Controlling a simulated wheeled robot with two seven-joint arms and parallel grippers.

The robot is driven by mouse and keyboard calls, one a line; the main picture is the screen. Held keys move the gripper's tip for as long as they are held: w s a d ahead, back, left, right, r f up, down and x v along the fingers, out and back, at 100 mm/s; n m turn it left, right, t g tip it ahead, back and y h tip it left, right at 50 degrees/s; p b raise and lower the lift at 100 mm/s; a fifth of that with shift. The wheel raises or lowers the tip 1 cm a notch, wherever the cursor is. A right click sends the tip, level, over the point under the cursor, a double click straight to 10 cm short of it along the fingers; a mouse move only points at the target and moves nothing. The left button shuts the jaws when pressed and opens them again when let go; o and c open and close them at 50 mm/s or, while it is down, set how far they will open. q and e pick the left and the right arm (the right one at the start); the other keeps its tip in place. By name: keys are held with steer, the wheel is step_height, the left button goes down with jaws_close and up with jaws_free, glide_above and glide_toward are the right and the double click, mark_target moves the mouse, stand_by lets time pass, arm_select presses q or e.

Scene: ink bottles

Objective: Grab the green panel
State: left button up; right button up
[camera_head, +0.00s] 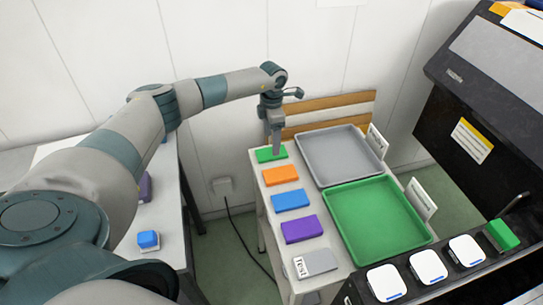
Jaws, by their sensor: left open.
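The green panel (266,155) lies at the far end of a row of coloured panels along the left edge of the table. My left gripper (276,147) points down at the green panel's right part, and its fingers hide a little of it. The gripper is open. Whether the fingers touch the panel or stand just above it I cannot tell. My right gripper is not in view.
Orange (281,175), blue (291,200), purple (302,229) and grey (316,263) panels follow towards me. A grey tray (340,155) and a green tray (378,215) lie to the right. A dark machine (440,110) stands at the right. A side table (160,215) stands left.

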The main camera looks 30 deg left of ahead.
mark_target(271, 153)
arm_select(q)
steer(key=shift+a+f+b, duration=0.1)
steer(key=shift+f+b, duration=1.4)
steer(key=shift+f, duration=1.1)
steer(key=shift+c, duration=0.4)
steer(key=c, duration=1.1)
steer(key=shift+o, duration=0.2)
steer(key=shift+r, duration=0.1)
